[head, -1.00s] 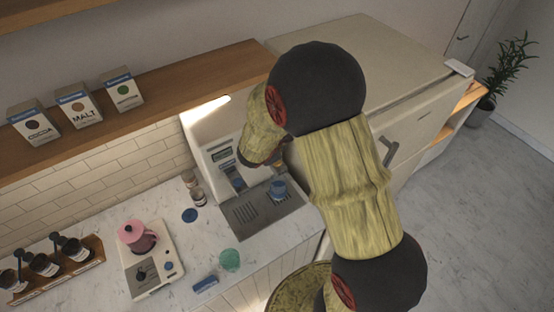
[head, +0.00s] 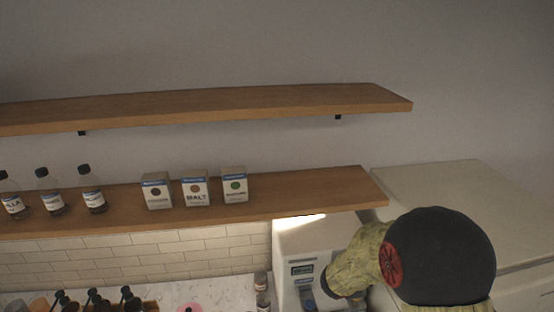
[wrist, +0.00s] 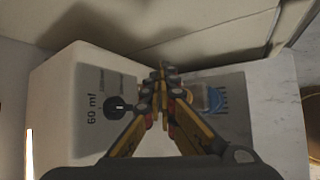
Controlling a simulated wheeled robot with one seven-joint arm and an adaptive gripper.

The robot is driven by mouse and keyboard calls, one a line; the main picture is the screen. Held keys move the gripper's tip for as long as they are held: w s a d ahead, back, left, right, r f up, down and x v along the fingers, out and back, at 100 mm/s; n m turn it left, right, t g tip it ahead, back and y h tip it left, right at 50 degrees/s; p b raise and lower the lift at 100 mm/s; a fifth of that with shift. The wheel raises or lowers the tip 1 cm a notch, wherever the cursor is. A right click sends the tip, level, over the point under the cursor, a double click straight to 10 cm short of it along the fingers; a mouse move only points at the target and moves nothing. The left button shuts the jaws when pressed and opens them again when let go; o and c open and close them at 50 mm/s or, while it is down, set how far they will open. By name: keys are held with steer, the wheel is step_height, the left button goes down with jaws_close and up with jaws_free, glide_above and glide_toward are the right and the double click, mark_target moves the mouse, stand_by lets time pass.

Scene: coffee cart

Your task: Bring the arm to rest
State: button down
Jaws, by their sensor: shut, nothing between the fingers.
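My gripper (wrist: 162,88) shows in the wrist view with its yellow and dark fingers together and nothing between them. It is in front of the white coffee machine (wrist: 75,95), near the machine's dark knob and "60 ml" marking. A blue cup (wrist: 212,100) is on the machine's grey tray (wrist: 235,95), just right of the fingers in that view. In the head view my arm bends in front of the coffee machine (head: 300,260) at the lower right, and the fingers are out of that picture.
A lower shelf (head: 300,198) holds several bottles (head: 48,192) and three cartons (head: 195,188). An empty upper shelf (head: 230,102) is above. The fridge (head: 440,180) stands right of the machine. A rack with dark-capped bottles (head: 95,300) is at lower left on the marble counter (head: 190,293).

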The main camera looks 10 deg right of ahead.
steer(key=s+a+m+g+b, duration=0.1)
steer(key=s+m+g+b, duration=0.3)
steer(key=s+m, duration=0.8)
steer(key=s+a+f+m+t+y+b, duration=0.1)
steer(key=s+a+m+t+y+b, duration=0.1)
steer(key=s+a+b, duration=0.5)
steer(key=s+a+f+m+t+y+b, duration=0.2)
steer(key=s+a+y+b, duration=0.3)
steer(key=b, duration=1.2)
steer(key=s+a, duration=0.2)
steer(key=a, duration=0.2)
steer(key=shift+s+f+y, duration=0.2)
steer(key=shift+f+y, duration=0.05)
steer(key=shift+y, duration=0.05)
